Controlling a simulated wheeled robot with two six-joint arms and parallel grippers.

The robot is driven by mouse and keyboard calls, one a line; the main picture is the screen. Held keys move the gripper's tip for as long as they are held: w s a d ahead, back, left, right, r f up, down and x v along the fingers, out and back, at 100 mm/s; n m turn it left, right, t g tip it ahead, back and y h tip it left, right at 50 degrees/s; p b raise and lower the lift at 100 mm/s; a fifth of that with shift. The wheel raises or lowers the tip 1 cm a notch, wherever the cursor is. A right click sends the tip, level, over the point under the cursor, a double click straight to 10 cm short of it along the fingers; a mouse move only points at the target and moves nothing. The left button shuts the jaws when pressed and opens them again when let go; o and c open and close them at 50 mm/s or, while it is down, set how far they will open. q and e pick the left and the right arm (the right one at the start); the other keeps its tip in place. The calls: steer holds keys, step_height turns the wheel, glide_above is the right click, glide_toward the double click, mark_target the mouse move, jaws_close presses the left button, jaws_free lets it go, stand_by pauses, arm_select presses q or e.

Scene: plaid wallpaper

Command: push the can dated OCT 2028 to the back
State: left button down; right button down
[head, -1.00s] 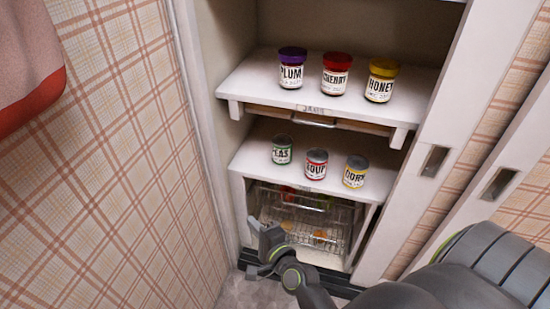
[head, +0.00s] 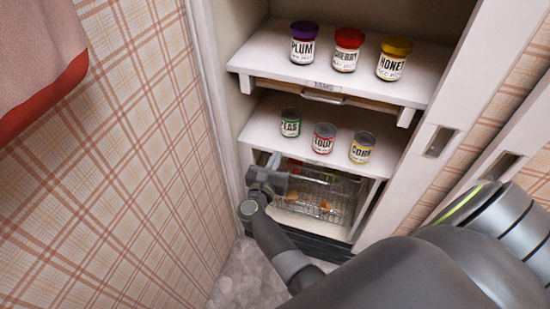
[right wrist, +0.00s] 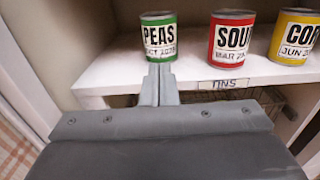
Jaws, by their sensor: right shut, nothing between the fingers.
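The green-labelled PEAS can (head: 290,124) stands upright at the left of the lower shelf. In the right wrist view the PEAS can (right wrist: 159,37) shows a date starting with OCT; its last digits are hard to read. My right gripper (head: 272,162) is shut and empty, just below and in front of the shelf's front edge in the head view. In the right wrist view its closed fingertips (right wrist: 160,69) overlap the lower front of the PEAS can; I cannot tell whether they touch it. My left gripper is not in view.
The red SOUP can (head: 323,139), dated MAR, and yellow CORN can (head: 361,148), dated JUN, stand to the right on the shelf (head: 258,135). The shelf behind the cans looks clear. Three jars stand on the upper shelf (head: 262,58). A wire basket (head: 325,196) sits below.

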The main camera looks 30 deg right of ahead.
mark_target(288, 129)
steer(key=x, duration=0.9)
steer(key=shift+w+d, duration=0.15)
steer(key=shift+w, duration=0.1)
steer(key=shift+w+d, duration=0.3)
steer(key=shift+d, duration=0.05)
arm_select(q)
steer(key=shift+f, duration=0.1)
